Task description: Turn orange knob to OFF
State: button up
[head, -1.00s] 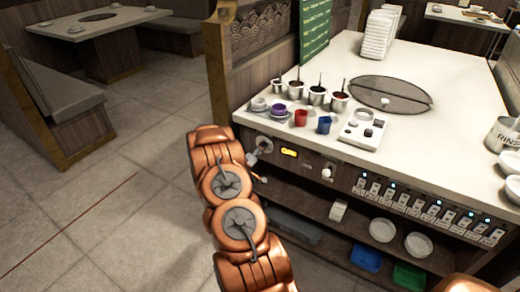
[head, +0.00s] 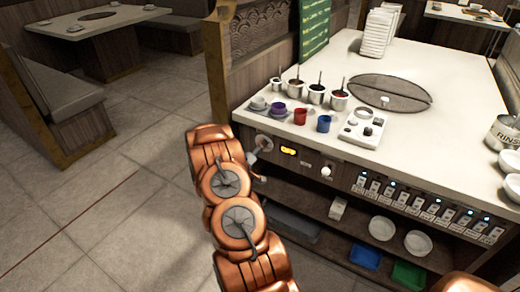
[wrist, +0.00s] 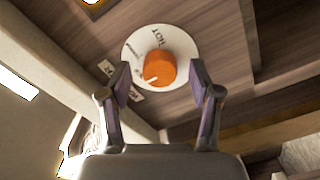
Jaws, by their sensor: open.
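The orange knob (wrist: 160,68) sits on a round white dial (wrist: 133,45) on the wood-look panel in the wrist view. "HOT" is printed on the dial above the knob. A white mark on the knob faces the lower left. My gripper (wrist: 160,75) is open, with one finger to the left and one to the right of the knob. I cannot tell whether either finger touches it. In the head view my gripper (head: 261,152) is at the left end of the counter front, and the orange knob cannot be made out there.
A lit yellow display (head: 289,150) and a white knob (head: 326,171) are right of my gripper on the counter front. Sauce pots and cups (head: 300,117) stand on the counter above. An open shelf with bowls (head: 382,229) is below.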

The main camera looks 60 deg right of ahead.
jog(key=a, duration=1.1)
jog(key=shift+s+a, duration=0.25)
jog(key=shift+a, duration=0.1)
jog(key=shift+w, duration=0.1)
